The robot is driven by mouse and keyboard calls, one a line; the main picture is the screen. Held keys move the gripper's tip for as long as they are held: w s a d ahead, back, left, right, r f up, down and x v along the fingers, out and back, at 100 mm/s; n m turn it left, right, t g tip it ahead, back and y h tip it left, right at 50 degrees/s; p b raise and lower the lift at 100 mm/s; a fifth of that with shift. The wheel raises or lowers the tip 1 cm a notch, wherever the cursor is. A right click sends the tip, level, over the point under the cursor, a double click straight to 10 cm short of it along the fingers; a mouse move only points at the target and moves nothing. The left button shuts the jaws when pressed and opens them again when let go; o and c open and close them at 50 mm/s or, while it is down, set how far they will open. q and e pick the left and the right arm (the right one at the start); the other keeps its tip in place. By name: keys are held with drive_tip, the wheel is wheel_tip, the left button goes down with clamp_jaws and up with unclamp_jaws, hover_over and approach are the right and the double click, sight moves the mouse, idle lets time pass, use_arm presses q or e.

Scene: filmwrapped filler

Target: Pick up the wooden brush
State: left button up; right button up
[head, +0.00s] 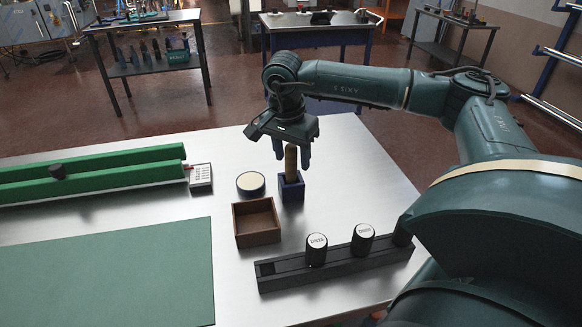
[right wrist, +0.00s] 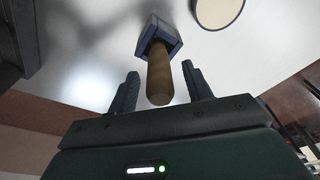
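The wooden brush (head: 291,160) stands upright in a small dark blue holder (head: 291,190) on the metal table; only its brown handle shows, and its lower end is hidden in the holder. My right gripper (head: 292,152) is above the holder with its fingers on either side of the handle. In the right wrist view the brush handle (right wrist: 160,80) lies between the two open fingers (right wrist: 160,85), with a gap on each side. The blue holder (right wrist: 158,35) shows beyond it. My left gripper is not in view.
A round blue-rimmed container (head: 251,184) and an open brown box (head: 257,222) stand close left of the holder. A black rack (head: 335,262) with dark-bodied, white-topped jars is in front. A green channel (head: 100,172) and green mat (head: 105,275) lie left.

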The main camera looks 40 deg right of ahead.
drive_tip(key=c, duration=1)
drive_tip(key=shift+r, duration=0.15)
drive_tip(key=shift+c, duration=0.2)
wheel_tip(320, 180, up, 10)
drive_tip(key=shift+f+b, duration=0.1)
drive_tip(key=shift+b, duration=0.2)
